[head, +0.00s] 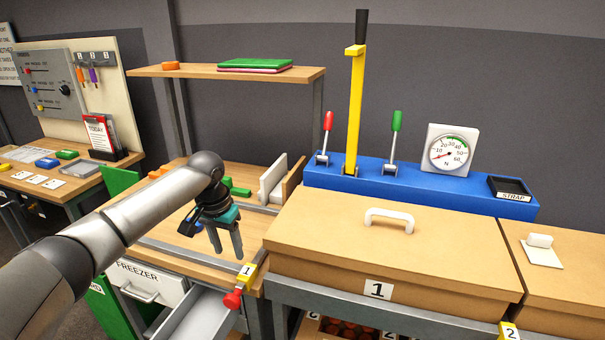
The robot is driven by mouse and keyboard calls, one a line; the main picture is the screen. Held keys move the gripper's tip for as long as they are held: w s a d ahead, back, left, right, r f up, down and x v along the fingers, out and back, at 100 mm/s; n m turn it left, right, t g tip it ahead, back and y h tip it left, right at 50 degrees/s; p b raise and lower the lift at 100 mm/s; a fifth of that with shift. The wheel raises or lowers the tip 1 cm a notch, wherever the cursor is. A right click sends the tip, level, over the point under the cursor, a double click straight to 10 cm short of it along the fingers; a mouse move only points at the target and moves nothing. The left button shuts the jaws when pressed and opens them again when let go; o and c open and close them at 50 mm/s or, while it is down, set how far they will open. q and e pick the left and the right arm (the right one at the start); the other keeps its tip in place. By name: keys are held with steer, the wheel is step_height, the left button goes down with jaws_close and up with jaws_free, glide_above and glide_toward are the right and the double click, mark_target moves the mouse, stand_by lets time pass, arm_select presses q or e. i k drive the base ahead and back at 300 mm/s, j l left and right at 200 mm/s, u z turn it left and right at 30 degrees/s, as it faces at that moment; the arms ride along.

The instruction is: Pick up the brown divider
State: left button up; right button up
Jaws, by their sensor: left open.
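A brown upright panel, which looks like the brown divider (294,178), stands at the back right of the left wooden table, just behind and to the right of a white panel (272,181). Part of it is hidden by the white panel. My left gripper (228,254) is open and empty, pointing down over the front of that table. It is in front and to the left of the brown divider, apart from it. My right gripper is not in view.
A big wooden box (395,250) marked 1 stands right of the table, with a blue lever base (420,185) behind it. A shelf (195,72) overhangs the table's back. Green blocks (238,190) lie near the panels. An open drawer (200,318) juts out below.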

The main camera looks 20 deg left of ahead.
mark_target(294, 179)
steer(key=i+j, duration=0.15)
steer(key=i, duration=0.6)
steer(key=i+j, duration=0.1)
steer(key=i, duration=0.65)
